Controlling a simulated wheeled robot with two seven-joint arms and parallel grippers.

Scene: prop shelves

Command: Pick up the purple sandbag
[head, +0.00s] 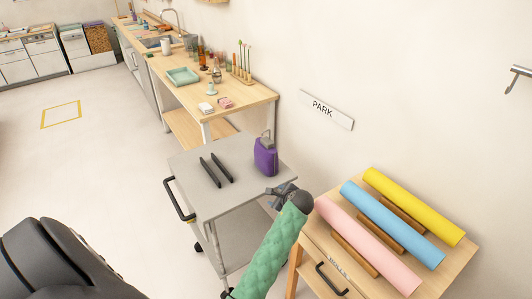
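The purple sandbag (265,158) stands upright on the grey top of a small cart (225,197), near its far right edge. It has a grey upper part with a loop on top. A green quilted cylinder (268,252) rises from the bottom of the head view and has a dark rounded end. A small dark grey part beside that end, at the cart's near right corner, looks like my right gripper (274,191). It is apart from the sandbag in the picture. Its fingers are too small to read. My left gripper is not in view.
Two black bars (215,170) lie on the cart, left of the sandbag. The cart has a black handle (178,199). Pink (367,246), blue (391,224) and yellow (413,206) rolls lie on a wooden table at right. A wooden workbench (246,97) stands behind. Floor at left is clear.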

